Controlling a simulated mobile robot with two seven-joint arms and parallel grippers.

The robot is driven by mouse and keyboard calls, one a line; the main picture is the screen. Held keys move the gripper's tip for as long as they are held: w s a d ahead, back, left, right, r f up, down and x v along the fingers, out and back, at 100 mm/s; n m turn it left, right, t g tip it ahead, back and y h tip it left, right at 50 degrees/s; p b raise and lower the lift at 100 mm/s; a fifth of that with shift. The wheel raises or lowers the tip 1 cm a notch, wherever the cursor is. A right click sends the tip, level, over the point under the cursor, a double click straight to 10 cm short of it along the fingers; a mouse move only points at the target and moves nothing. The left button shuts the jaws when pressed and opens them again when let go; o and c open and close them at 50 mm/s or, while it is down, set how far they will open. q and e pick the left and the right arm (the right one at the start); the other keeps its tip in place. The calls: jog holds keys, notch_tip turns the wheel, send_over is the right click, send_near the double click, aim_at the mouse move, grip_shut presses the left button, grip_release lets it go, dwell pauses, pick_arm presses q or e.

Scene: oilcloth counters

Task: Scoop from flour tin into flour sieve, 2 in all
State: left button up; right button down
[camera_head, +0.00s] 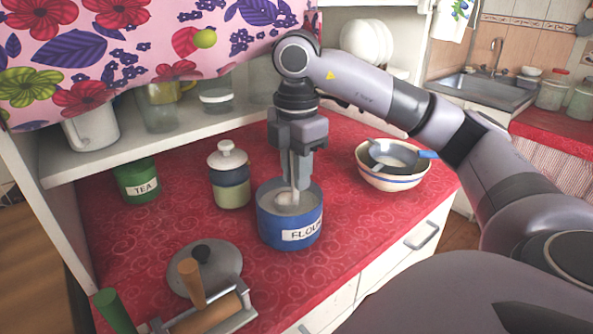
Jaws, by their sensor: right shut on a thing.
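The blue flour tin (275,232), with a "FLOUR" label, stands open on the red counter, with pale flour inside. My right gripper (297,183) points straight down over the tin, its fingertips at the mouth. It is shut on a pale scoop (286,196), whose lower end is inside the tin; the fingers and rim hide part of it. The flour sieve (395,153), with a blue handle, rests on a cream bowl (393,181) with a dark stripe, to the right of the tin. How much flour is in the sieve cannot be told. My left gripper is out of view.
A jar with a white knob (229,175) and a green tea tin (137,181) stand left of the flour tin. A grey lid (204,268) and a wooden-handled tool (205,312) lie in front. A shelf (150,142) with a floral cloth overhangs the back.

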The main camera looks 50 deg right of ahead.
notch_tip(320, 180, up, 4)
jog(key=p, duration=0.2)
jog(key=shift+p, duration=0.35)
jog(key=shift+r, duration=1.35)
